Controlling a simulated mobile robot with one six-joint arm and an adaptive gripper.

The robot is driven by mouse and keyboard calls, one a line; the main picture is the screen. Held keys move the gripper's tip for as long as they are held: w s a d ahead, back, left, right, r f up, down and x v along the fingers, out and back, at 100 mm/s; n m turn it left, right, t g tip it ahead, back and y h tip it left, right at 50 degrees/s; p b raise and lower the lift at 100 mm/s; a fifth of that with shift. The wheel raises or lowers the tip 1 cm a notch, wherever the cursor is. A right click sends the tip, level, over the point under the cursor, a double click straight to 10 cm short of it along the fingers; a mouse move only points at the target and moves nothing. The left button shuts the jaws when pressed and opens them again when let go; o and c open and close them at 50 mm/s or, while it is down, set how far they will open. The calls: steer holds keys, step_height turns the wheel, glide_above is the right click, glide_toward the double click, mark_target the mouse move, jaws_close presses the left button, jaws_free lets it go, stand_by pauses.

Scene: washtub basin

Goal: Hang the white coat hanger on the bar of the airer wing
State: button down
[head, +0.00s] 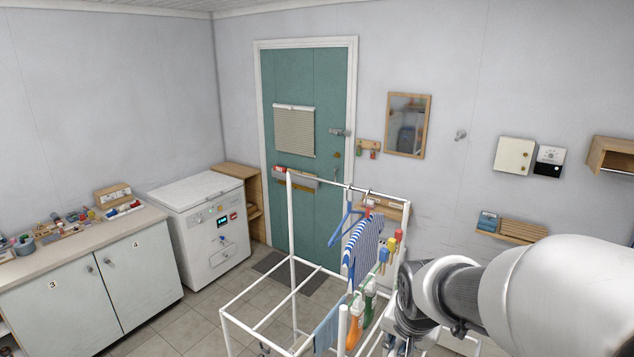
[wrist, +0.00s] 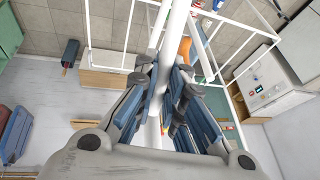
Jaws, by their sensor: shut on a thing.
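The white airer (head: 291,230) stands in the middle of the head view, with its upper bars at the top and a lower wing frame at the front left. My gripper (wrist: 163,75) is in the wrist view with its fingers closed around a slim white piece, which I take to be the white coat hanger (wrist: 153,130). Most of the hanger is hidden between the fingers, and its hook cannot be made out. White airer bars pass close beyond the fingertips; I cannot tell whether the hanger touches them. In the head view my arm hides the fingertips, beside the airer's right side.
A blue hanger (head: 343,226) and a blue striped cloth (head: 362,247) hang on the airer. Coloured pegs (head: 386,256), an orange and green item (head: 355,325) and a blue cloth (head: 329,324) crowd its near side. A white appliance (head: 204,228) stands left; floor between is clear.

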steer(key=shift+s+f+b, duration=0.25)
steer(key=shift+f, duration=0.25)
steer(key=shift+s+f+b, duration=0.2)
steer(key=shift+f+b, duration=0.05)
steer(key=shift+f, duration=0.25)
steer(key=w+f+n+y+b, duration=0.1)
steer(key=f+n+b, duration=0.2)
steer(key=f+b, duration=1.1)
steer(key=w+a+f+n+y+b, duration=0.1)
steer(key=w+f+n+b, duration=0.1)
steer(key=f+b, duration=1.3)
step_height(320, 180, down, 8)
steer(key=shift+w+a+r+n+g+y, duration=0.1)
steer(key=shift+w+a+n+g+y, duration=0.2)
steer(key=shift+n, duration=0.5)
